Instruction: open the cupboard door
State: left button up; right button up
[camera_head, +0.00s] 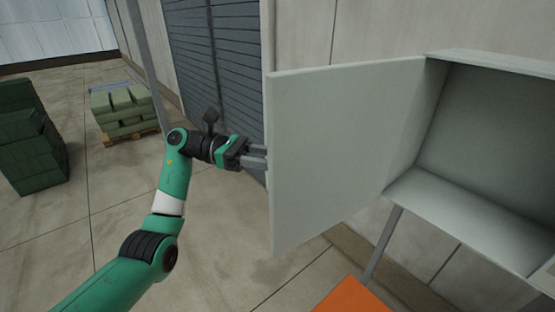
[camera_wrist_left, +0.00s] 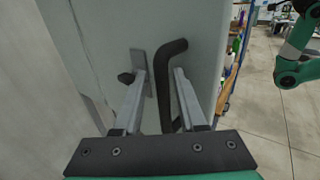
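The pale grey cupboard door (camera_head: 340,150) stands swung wide open to the left of the cupboard (camera_head: 500,130), and the empty-looking inside shows. My left gripper (camera_head: 265,155) is at the door's outer side near its free edge, its fingertips partly hidden behind the door. In the left wrist view, the two fingers of my left gripper (camera_wrist_left: 162,98) are spread apart on either side of the dark bent door handle (camera_wrist_left: 165,85). The handle lies nearer the right finger; I cannot tell whether they touch. My right gripper is not in view.
Green stacked crates (camera_head: 28,140) and a pallet of green sacks (camera_head: 122,112) stand at the left. A grey roller shutter (camera_head: 215,60) is behind the arm. An orange surface (camera_head: 352,298) is below the door. The floor between is clear.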

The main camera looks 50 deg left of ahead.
pick_arm(q)
jog(key=shift+o, duration=0.2)
jog(key=shift+s, duration=0.1)
jog(key=b+v, duration=0.1)
jog(key=v, duration=1)
jog(key=shift+s+a+b, duration=0.15)
jog(key=shift+a+b, duration=0.15)
